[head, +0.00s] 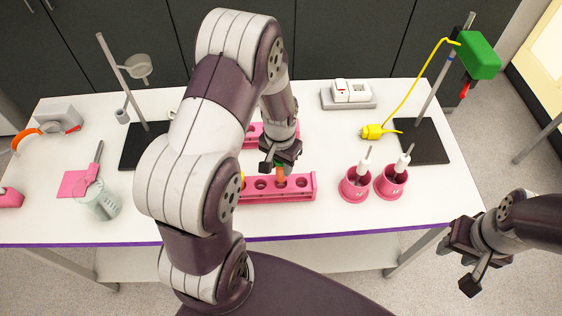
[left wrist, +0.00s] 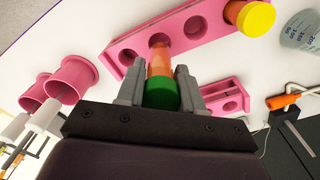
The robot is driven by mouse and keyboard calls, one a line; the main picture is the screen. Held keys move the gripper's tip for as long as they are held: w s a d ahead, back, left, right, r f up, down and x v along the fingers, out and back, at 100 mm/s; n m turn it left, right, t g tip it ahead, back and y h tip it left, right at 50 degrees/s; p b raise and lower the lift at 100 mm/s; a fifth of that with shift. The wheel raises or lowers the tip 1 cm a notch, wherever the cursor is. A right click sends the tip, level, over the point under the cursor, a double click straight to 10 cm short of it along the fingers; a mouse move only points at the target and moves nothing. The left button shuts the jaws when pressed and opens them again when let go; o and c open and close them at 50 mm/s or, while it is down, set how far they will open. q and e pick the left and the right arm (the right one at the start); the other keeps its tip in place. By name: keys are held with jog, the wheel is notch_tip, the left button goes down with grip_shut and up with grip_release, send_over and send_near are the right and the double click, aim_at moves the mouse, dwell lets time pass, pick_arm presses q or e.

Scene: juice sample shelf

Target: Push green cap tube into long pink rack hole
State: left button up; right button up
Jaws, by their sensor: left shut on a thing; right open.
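The tube with a green cap (left wrist: 162,95) and orange body is held between the fingers of my left gripper (head: 280,164). In the left wrist view its lower end meets the edge of a hole in the long pink rack (head: 277,194); I cannot tell how deep it sits. In the head view the tube (head: 281,179) stands roughly upright over the rack. Empty holes lie on both sides of it in the left wrist view. A yellow-capped tube (left wrist: 253,17) stands in the same rack, mostly hidden by my arm in the head view. My right gripper (head: 470,268) is open and empty, off the table's front right.
A second pink rack (left wrist: 227,97) lies behind the long one. Two pink cups (head: 355,190) (head: 389,185) with white-handled tools stand to the right. A beaker (head: 104,205) stands at left. Stands with dark bases (head: 420,141) rise on both sides.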

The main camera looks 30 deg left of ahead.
aim_at(281, 177)
pick_arm(q)
jog(key=shift+s+d+r, duration=0.15)
jog(key=shift+s+d, duration=0.05)
jog(key=shift+w+a, duration=0.2)
jog(key=shift+w, duration=0.05)
jog(key=shift+f, duration=0.2)
jog(key=shift+s+f, duration=0.1)
jog(key=shift+f, duration=0.05)
jog(key=shift+d+f+b, duration=0.1)
jog(key=shift+f+b, duration=1.9)
jog(key=shift+f, duration=1)
dwell(0.5)
jog(key=o, duration=1.1)
